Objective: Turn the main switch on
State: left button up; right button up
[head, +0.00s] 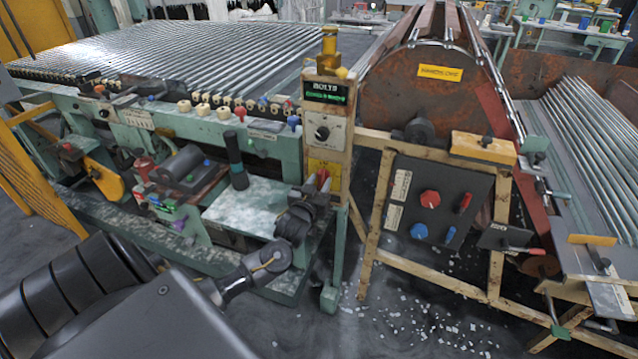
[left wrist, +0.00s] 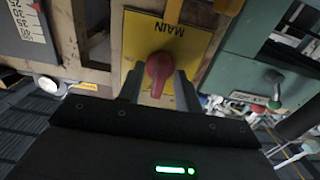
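The main switch is a red knob (left wrist: 158,72) on a yellow plate (left wrist: 193,47) marked MAIN, upside down in the left wrist view. Its narrow grip points toward my palm there. In the head view, the red knob (head: 323,177) shows low on the wooden post, partly hidden by my gripper. My left gripper (head: 318,190) is right at the switch. In the left wrist view its two fingers (left wrist: 160,90) stand on either side of the knob, with narrow gaps that look clear, so it appears open around it. My right gripper is not in view.
Above the switch, the post carries a black-and-white dial (head: 322,133) and a lit display (head: 327,92). A dark panel (head: 405,235) with red and blue knobs stands to the right. A green machine (head: 150,125) with glass tubes lies left. White shards litter the floor.

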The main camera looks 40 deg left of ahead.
pick_arm(q)
jog(key=shift+c, duration=0.4)
grip_shut()
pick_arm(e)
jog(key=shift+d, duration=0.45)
